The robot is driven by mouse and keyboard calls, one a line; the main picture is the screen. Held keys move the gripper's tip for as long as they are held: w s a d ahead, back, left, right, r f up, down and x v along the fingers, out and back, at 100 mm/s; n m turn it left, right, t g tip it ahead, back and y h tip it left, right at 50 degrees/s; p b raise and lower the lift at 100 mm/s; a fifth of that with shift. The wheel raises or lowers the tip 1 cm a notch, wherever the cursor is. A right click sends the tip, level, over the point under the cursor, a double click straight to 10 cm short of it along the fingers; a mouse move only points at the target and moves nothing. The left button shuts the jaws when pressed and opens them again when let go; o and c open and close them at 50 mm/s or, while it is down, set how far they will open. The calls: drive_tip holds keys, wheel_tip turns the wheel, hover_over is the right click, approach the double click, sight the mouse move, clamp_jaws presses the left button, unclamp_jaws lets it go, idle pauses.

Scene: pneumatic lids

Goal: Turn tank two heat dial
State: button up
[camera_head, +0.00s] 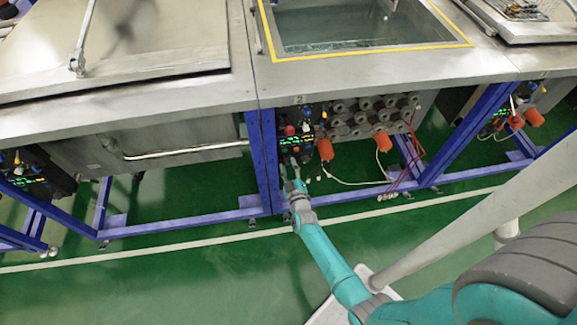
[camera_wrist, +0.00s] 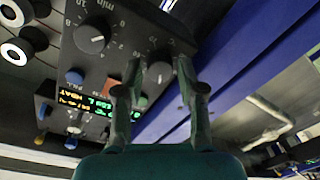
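The tank two control box (camera_head: 293,127) hangs under the bench edge marked 2, with green displays and a red button. In the wrist view its dark face (camera_wrist: 110,60) carries a black dial marked min (camera_wrist: 92,38) and a second round black dial (camera_wrist: 160,72) beside a "C" marking. My gripper (camera_wrist: 160,65) is open, its two fingertips on either side of the second dial. I see gaps beside this dial; contact is not clear. In the head view my gripper (camera_head: 291,163) is just below the box, and the dial is too small to make out.
Tank two (camera_head: 350,28), with a yellow rim, is open above the box. Blue frame legs (camera_head: 264,160) stand just left of the box. Orange connectors (camera_head: 326,149) and loose cables are to its right.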

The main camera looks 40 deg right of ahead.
drive_tip(key=shift+w+d, duration=0.15)
drive_tip(key=shift+w, duration=0.05)
clamp_jaws()
drive_tip(key=shift+m, duration=0.3)
